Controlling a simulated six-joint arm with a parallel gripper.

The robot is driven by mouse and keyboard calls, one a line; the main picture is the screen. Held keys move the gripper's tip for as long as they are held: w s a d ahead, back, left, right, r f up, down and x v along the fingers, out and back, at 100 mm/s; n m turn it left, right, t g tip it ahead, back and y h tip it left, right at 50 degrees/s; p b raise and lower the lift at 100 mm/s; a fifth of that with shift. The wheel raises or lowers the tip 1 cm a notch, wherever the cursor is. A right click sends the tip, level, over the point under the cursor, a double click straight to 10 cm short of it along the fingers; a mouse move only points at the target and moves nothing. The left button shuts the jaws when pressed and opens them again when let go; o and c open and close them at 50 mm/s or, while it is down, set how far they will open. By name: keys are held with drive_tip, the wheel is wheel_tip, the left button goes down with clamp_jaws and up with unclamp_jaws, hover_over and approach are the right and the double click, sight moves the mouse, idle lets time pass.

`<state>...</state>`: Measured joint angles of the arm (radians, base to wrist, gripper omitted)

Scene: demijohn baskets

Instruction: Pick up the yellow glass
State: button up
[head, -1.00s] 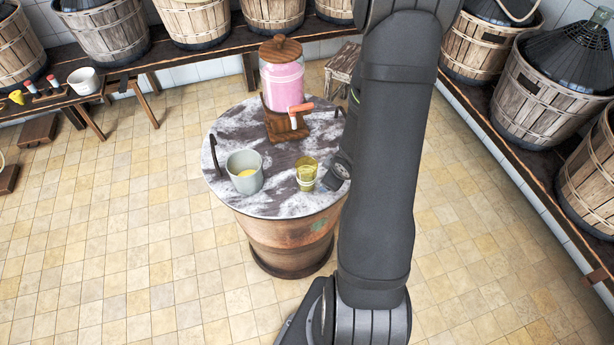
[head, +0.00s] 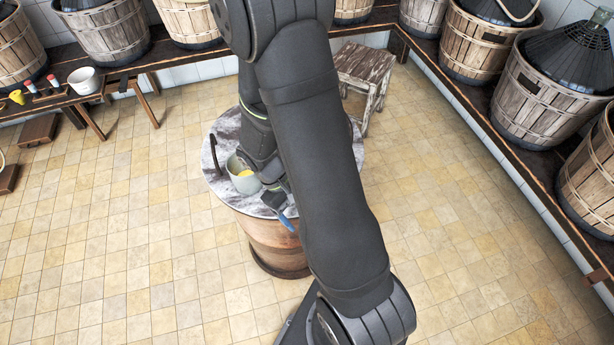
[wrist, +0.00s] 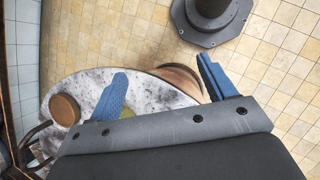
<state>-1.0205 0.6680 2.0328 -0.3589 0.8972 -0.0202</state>
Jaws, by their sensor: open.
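The yellow glass is hidden behind my arm in the head view. In the head view my gripper (head: 280,205) is over the front edge of the round marble top (head: 222,128), right of the grey bucket. Whether it touches the glass cannot be told.
A wooden stool (head: 362,65) stands behind. Basketed demijohns line the benches. The floor around the barrel is clear.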

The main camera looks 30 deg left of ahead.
drive_tip(key=s+a+n+t, duration=0.1)
drive_tip(key=a+n+t, duration=0.2)
drive_tip(key=n+t, duration=0.2)
drive_tip(key=s+a+n+t, duration=0.1)
drive_tip(key=a+n+t, duration=0.2)
drive_tip(key=n+t, duration=0.2)
drive_tip(key=s+a+n+t+h, duration=0.1)
drive_tip(key=a+n+t, duration=0.2)
drive_tip(key=n+t, duration=0.3)
drive_tip(key=shift+a+r, duration=0.35)
drive_tip(key=shift+a, duration=0.05)
drive_tip(key=x, duration=1.7)
drive_tip(key=shift+w+r, duration=0.15)
drive_tip(key=shift+r, duration=0.1)
drive_tip(key=c, duration=1.3)
drive_tip(key=shift+o, duration=0.2)
drive_tip(key=shift+r, duration=0.1)
